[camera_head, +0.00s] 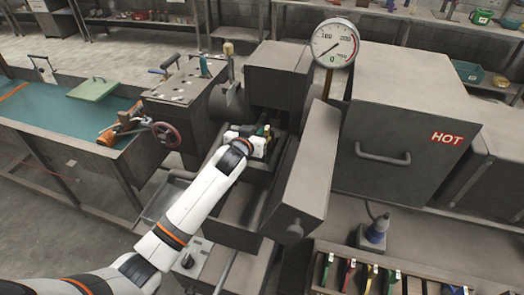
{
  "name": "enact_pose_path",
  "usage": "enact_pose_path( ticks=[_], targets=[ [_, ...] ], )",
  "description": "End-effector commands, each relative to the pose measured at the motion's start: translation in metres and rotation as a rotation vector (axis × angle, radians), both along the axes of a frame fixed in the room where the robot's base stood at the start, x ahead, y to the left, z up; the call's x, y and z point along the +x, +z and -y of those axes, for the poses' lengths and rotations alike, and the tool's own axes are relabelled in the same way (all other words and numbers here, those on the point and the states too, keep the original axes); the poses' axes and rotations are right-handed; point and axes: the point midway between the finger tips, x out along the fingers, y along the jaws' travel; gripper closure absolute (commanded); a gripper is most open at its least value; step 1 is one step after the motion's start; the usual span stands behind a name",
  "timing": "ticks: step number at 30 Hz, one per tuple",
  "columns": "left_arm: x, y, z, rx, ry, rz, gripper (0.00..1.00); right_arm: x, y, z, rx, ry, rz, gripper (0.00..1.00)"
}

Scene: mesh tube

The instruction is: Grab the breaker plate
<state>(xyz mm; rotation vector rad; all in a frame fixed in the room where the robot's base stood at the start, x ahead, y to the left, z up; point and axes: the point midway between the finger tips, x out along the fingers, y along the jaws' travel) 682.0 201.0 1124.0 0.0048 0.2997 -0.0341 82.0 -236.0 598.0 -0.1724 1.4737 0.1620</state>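My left arm reaches in from the lower left. Its gripper (262,141) is inside the gap of the opened grey machine (275,78), between the machine's block and its swung-out door (306,170). A small yellowish and green part shows right at the fingertips, but it is too small to tell whether it is the breaker plate. I cannot make out the plate for certain, as the gripper and the machine walls hide much of the gap. Whether the fingers are open or shut does not show. My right gripper is not in view.
A round gauge (335,43) stands behind the door. A large box marked HOT (400,130) is at the right. A rack of coloured-handled tools (385,270) lies at the lower right. A green-topped bench (60,115) and a red handwheel (167,134) are at the left.

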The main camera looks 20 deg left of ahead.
Motion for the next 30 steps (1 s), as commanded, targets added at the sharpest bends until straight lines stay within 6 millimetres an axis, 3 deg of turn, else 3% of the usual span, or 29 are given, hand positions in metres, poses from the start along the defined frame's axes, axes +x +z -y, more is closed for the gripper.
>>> enact_pose_path(
  ticks=[1,4,30],
  targets=[
    [-0.0001,-0.0001,0.0000,0.000,0.000,0.000,0.86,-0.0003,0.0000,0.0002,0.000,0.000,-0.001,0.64],
    [-0.0002,0.0000,0.0000,0.000,0.000,0.000,1.00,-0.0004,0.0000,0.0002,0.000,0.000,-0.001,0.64],
    [-0.0002,-0.0001,-0.0001,0.001,0.000,-0.001,1.00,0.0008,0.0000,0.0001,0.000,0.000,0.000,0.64]
  ],
)
